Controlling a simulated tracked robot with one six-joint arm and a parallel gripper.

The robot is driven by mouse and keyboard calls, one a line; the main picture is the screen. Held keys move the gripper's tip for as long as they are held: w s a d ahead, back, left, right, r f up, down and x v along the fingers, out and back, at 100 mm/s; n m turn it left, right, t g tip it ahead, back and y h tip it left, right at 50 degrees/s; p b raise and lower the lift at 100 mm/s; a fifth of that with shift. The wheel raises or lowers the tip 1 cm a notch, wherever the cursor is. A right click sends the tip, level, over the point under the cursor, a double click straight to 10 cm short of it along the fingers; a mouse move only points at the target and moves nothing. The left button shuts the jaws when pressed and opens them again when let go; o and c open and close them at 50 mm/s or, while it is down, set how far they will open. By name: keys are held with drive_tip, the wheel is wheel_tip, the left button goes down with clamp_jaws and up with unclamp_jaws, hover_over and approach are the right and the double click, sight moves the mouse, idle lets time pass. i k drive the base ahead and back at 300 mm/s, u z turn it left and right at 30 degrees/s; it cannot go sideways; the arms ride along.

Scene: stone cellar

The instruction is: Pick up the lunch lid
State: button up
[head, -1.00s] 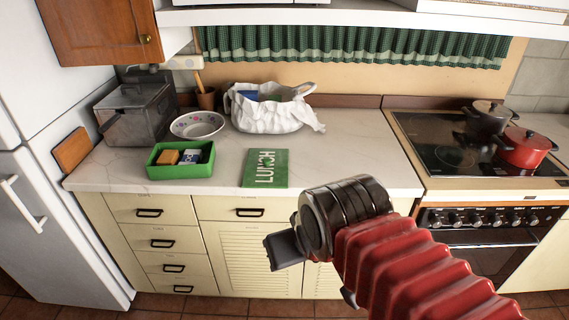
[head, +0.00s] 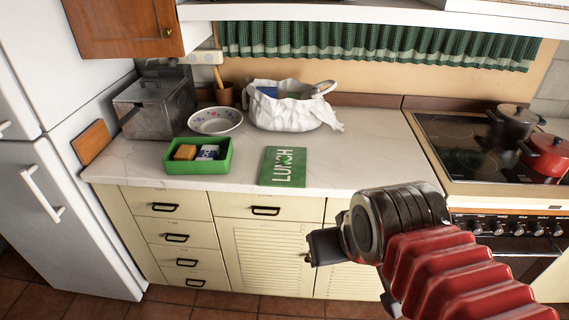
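The lunch lid (head: 283,167) is a flat green rectangle with "LUNCH" in pale letters. It lies on the pale countertop near its front edge. A green box (head: 198,167) stands to its left, open at the top, with an orange-brown item and a white and blue item inside. My gripper (head: 322,247) is at the end of my red ribbed arm, in front of the cabinets, lower in the picture and right of the lid. It is apart from the lid. Its fingers are seen from the side and back, so their opening is hidden.
Behind the lid stand a white crumpled bag (head: 290,108), a patterned bowl (head: 214,121) and a grey metal bin (head: 155,103). A stove (head: 480,150) with a red pot (head: 546,154) and a dark pot is at the right. The counter right of the lid is clear.

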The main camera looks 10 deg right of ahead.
sight(283, 166)
drive_tip(key=z, duration=0.05)
drive_tip(key=i, duration=1)
drive_tip(key=u, duration=0.05)
